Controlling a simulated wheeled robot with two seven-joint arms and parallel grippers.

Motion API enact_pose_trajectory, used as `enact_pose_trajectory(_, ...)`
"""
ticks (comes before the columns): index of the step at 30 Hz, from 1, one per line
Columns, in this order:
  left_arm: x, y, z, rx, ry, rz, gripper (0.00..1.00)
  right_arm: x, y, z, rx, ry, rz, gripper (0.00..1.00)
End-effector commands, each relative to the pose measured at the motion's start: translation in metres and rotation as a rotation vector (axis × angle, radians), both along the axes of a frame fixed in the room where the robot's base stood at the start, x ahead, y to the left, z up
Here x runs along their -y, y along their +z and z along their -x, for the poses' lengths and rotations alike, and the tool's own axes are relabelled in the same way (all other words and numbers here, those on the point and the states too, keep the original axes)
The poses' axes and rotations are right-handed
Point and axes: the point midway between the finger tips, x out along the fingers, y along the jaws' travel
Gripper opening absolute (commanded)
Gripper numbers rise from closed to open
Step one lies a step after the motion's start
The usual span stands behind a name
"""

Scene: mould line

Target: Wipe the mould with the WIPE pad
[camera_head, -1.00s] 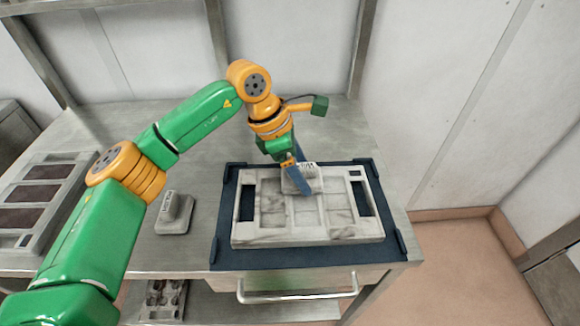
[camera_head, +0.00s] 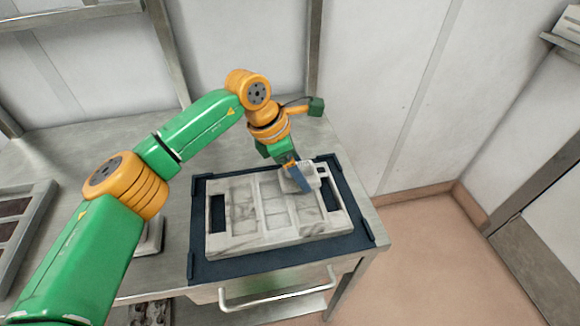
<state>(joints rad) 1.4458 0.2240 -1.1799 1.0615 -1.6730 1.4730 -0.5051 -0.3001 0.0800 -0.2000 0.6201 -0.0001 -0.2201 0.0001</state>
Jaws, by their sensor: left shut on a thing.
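The mould (camera_head: 253,241) is a grey-white block with shallow compartments and dark smudges. It lies on a dark blue mat (camera_head: 204,270) with raised corners. My left gripper (camera_head: 297,176) is shut on the light grey WIPE pad (camera_head: 310,172), over the far right part of the mould. The pad is partly hidden behind the fingers, and I cannot tell whether it touches the mould. My right gripper is out of view.
The steel table (camera_head: 95,140) is clear behind my arm. A grey pad-like block (camera_head: 150,236) stands left of the mat, partly behind my arm. A tray with dark compartments (camera_head: 16,222) is at the left edge. A drawer handle (camera_head: 280,297) sticks out in front.

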Motion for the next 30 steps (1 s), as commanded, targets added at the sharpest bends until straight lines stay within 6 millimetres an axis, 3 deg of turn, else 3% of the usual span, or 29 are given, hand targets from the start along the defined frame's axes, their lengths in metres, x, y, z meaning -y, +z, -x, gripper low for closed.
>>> enact_pose_trajectory(30, -0.065, -0.002, 0.018, -0.001, 0.002, -0.001, 0.32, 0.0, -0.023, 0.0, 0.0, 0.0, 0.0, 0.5)
